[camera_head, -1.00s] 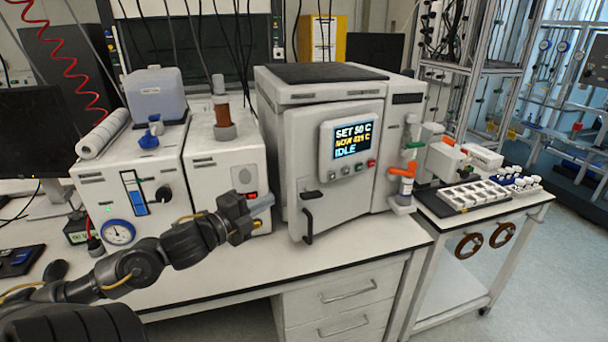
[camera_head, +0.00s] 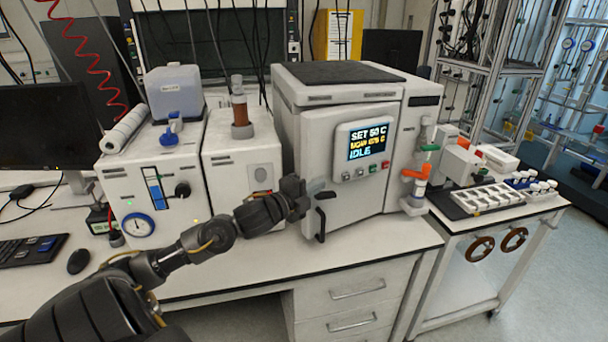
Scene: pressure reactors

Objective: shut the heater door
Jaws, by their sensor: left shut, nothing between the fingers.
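The heater (camera_head: 288,88) is a white box on the bench with a dark top. Its white front door (camera_head: 345,204) has a lit display (camera_head: 367,140) and a black handle (camera_head: 320,218) low on the left. The door's left edge seems slightly proud of the body; I cannot tell how wide any gap is. My left gripper (camera_head: 316,187) is shut and empty, in front of the door's left edge, just above the handle. Its fingertips overlap the door in the picture; contact is unclear. My right gripper is out of view.
A white unit with a gauge (camera_head: 139,225) and one with a brown column (camera_head: 240,110) stand left of the heater. A cart (camera_head: 470,224) with a white vial rack (camera_head: 487,199) stands at the right. The bench front (camera_head: 270,270) is clear.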

